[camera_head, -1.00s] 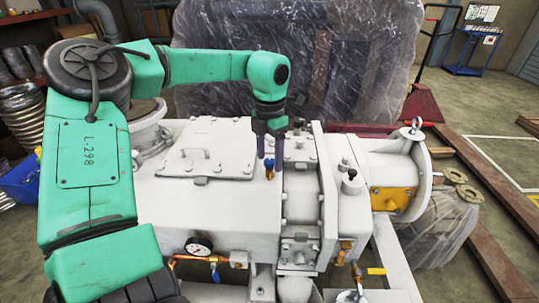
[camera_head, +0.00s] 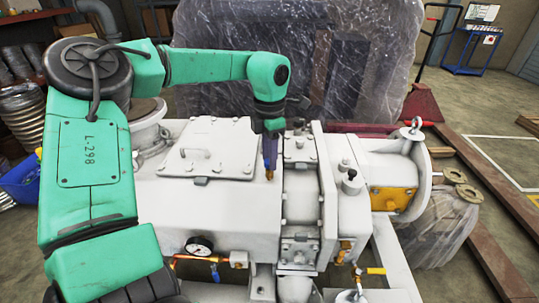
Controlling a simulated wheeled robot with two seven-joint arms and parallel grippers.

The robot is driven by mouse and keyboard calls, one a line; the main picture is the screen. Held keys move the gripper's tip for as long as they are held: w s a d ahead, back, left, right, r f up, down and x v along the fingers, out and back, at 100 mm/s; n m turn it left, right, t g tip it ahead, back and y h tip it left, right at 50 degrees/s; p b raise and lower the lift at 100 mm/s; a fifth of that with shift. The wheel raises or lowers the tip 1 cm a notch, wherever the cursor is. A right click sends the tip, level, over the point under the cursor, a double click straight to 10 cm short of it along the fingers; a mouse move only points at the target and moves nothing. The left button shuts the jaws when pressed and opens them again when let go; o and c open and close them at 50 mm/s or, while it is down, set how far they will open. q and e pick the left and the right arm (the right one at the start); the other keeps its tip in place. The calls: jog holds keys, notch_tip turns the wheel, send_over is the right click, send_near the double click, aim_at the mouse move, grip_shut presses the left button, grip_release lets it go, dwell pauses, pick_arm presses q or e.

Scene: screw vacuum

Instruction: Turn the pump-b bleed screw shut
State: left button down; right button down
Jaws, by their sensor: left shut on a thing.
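The pump (camera_head: 225,210) is a large off-white machine filling the middle of the view. The bleed screw (camera_head: 269,174) is a small brass fitting on its top, just left of the ribbed flange section; only its lower part shows under the fingers. My left gripper (camera_head: 269,165) points straight down from the green arm. Its dark fingers are shut on the screw and hide its upper part. No label naming pump-b is readable. My right gripper is not in view.
A pressure gauge (camera_head: 199,246) and a blue-handled valve (camera_head: 215,272) sit on the pump's front. A yellow-handled valve (camera_head: 376,271) is at lower right. A plastic-wrapped load (camera_head: 300,60) stands behind.

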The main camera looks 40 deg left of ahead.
pick_arm(q)
jog(key=m, duration=0.7)
jog(key=shift+r+p, duration=0.15)
jog(key=shift+p, duration=0.15)
jog(key=m, duration=0.4)
jog(key=shift+w+m, duration=0.1)
jog(key=shift+m, duration=1.5)
jog(key=c, duration=0.5)
grip_release()
